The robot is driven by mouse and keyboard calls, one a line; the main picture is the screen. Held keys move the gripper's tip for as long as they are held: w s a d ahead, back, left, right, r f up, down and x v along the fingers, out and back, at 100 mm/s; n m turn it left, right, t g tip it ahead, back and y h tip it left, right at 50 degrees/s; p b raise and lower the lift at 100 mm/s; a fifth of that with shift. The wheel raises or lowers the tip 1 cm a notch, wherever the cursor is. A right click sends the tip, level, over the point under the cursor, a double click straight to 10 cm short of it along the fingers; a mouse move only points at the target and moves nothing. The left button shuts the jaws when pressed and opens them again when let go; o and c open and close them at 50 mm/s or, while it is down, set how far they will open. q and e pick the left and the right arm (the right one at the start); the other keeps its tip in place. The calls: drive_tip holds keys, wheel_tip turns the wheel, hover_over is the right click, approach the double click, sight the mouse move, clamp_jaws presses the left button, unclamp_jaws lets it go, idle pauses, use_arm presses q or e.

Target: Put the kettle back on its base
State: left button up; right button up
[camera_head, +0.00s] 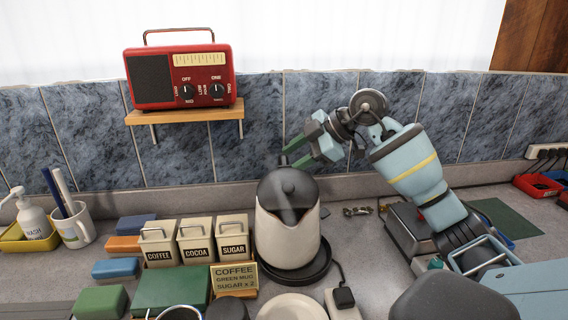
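The kettle's handle is not clearly seen. My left gripper is out of view.
Coffee, cocoa and sugar tins (195,242) stand left of the kettle, with a sign (234,277) in front. A pale plate (291,307) and a plug block (343,300) are close in front. A red radio (180,77) sits on a shelf. A scale-like box (408,230) stands right.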

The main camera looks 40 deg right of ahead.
drive_tip(key=v, duration=0.8)
drive_tip(key=shift+r, duration=0.15)
